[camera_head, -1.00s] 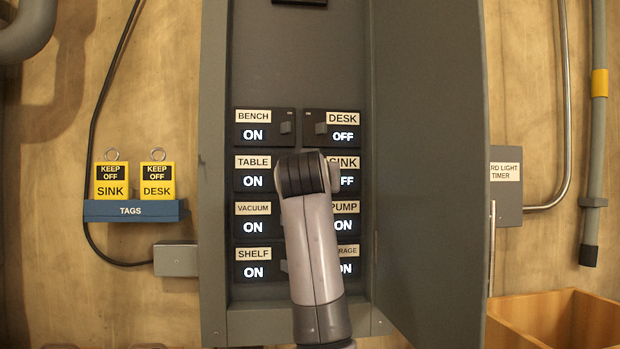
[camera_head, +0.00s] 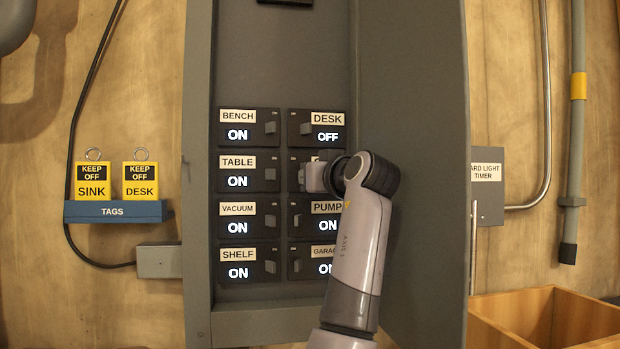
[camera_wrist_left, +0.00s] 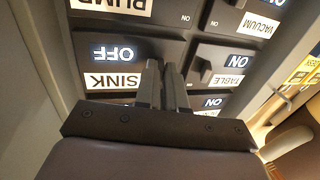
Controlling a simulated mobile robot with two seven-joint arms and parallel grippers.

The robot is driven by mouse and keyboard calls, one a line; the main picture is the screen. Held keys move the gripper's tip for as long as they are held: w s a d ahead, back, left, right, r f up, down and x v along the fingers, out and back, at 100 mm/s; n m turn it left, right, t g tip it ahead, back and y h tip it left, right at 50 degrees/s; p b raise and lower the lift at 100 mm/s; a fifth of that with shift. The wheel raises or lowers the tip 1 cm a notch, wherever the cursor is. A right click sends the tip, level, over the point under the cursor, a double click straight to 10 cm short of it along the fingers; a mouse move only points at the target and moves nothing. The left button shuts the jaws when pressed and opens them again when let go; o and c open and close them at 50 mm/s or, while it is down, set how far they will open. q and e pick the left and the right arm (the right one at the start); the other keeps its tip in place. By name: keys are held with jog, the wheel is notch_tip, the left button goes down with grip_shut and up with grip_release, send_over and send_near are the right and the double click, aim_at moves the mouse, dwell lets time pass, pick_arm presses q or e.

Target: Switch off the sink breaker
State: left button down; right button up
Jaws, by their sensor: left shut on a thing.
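The sink breaker (camera_head: 297,157) is in the right column of the grey panel, below the desk breaker (camera_head: 316,127). My arm hides its display in the head view. In the left wrist view, upside down, the sink breaker (camera_wrist_left: 92,62) has its SINK label and a lit display reading OFF. My left gripper (camera_head: 304,178) is at this breaker, with its arm to the right of it. In the left wrist view the left gripper (camera_wrist_left: 163,70) has its two fingers close together at the switch lever, which they mostly hide. My right gripper is not in view.
The desk breaker reads OFF; the left column, such as the table breaker (camera_head: 237,181), reads ON. The pump breaker (camera_head: 303,222) is just below. The open panel door (camera_head: 420,100) stands close right of my arm. Yellow SINK and DESK tags hang on the blue rack (camera_head: 112,212).

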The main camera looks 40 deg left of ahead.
pick_arm(q)
jog(key=c, duration=1.2)
grip_release()
jog(key=b+v, duration=0.2)
jog(key=v, duration=0.5)
jog(key=shift+d, duration=0.1)
